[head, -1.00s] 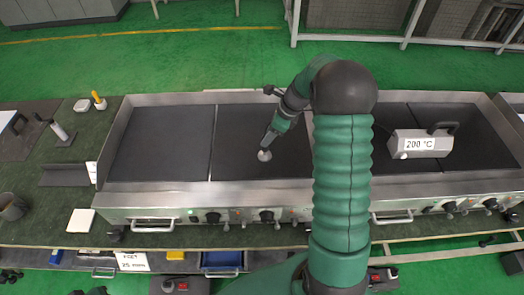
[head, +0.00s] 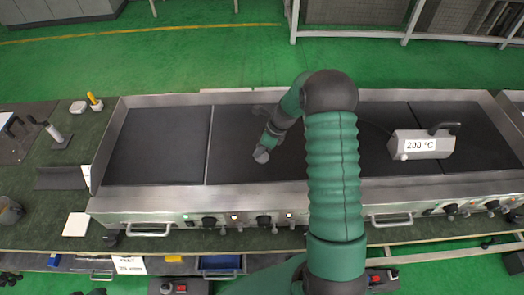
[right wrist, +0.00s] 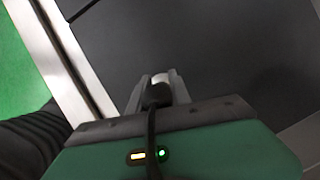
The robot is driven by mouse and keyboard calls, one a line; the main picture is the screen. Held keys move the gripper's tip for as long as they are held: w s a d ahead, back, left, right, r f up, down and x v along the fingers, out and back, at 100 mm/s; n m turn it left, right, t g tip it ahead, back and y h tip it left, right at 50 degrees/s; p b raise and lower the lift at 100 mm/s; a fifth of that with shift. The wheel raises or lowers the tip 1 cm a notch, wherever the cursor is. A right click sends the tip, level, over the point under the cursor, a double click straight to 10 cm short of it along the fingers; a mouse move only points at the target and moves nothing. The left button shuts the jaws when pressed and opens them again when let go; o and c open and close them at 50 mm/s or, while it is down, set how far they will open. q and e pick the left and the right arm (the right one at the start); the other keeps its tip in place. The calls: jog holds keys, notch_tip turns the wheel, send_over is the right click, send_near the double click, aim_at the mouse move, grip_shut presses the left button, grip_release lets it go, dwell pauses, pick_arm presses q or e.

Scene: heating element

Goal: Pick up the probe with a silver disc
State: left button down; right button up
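My right gripper (head: 263,152) is low over the dark middle hot plate (head: 236,130), just right of the seam. In the right wrist view, its two fingers (right wrist: 158,92) stand on both sides of the probe's black body, close against it. The probe's pale silver disc (right wrist: 162,77) shows just beyond the fingertips. A black cable (right wrist: 151,125) runs back from the probe over the gripper. In the head view the gripper mostly hides the probe. Whether the disc touches the plate I cannot tell. My left gripper is not in clear view.
A grey box marked 200 °C (head: 421,144) with a black handle stands on the right plate. The steel griddle front (head: 150,205) carries knobs and handles. A white square (head: 76,224) and small tools lie on the left counter (head: 50,195). The left plate (head: 160,145) is clear.

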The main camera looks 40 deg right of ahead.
jog(key=shift+d, duration=0.1)
jog(key=shift+c, duration=1.2)
grip_shut()
jog(key=shift+a+r, duration=0.25)
jog(key=shift+a, duration=0.25)
